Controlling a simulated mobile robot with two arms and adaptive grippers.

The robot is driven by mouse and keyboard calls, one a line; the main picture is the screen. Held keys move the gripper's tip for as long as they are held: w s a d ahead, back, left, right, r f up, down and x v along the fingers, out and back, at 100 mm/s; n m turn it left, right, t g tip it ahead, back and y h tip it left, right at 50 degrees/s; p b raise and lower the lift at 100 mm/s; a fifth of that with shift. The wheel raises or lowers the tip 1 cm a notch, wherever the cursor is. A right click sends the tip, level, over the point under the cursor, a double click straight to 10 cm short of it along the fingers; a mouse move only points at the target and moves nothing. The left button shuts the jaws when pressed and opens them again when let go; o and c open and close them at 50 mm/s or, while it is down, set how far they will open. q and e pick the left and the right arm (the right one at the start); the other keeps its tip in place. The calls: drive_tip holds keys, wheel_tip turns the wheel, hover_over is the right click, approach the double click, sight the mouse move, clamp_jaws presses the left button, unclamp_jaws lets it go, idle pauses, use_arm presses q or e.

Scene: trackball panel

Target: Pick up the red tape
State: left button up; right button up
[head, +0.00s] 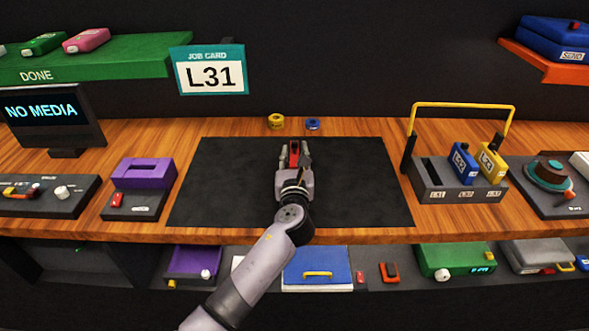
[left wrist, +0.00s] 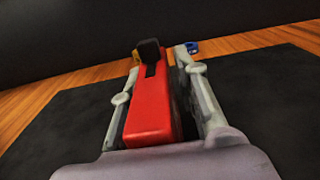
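The red tape (left wrist: 150,105) is a red block with a black piece at its far end. It lies between the two fingers of my left gripper (left wrist: 163,85), which are closed against its sides in the left wrist view. In the head view the red tape (head: 294,158) shows as a narrow red strip between the fingers of my left gripper (head: 294,152), over the black mat. I cannot tell how high it is above the mat. Its near end is partly hidden by the gripper. My right gripper is not in view.
The black mat (head: 235,185) is otherwise bare. A yellow roll (head: 276,121) and a blue roll (head: 312,124) stand behind it. At right, a grey rack (head: 430,185) under a yellow bar holds a blue tape (head: 463,164) and a yellow tape (head: 492,164); its L31 slot is empty.

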use_arm(q)
clamp_jaws()
drive_tip(key=shift+r, duration=0.2)
wheel_tip(320, 180, up, 20)
drive_tip(key=p, duration=0.2)
drive_tip(key=shift+f, duration=0.15)
idle(0.4)
drive_tip(key=shift+f+b, duration=1.4)
drive_tip(key=shift+f, duration=2.75)
drive_tip(key=shift+f+b, duration=2.55)
drive_tip(key=shift+f, duration=3)
drive_tip(key=shift+f, duration=0.35)
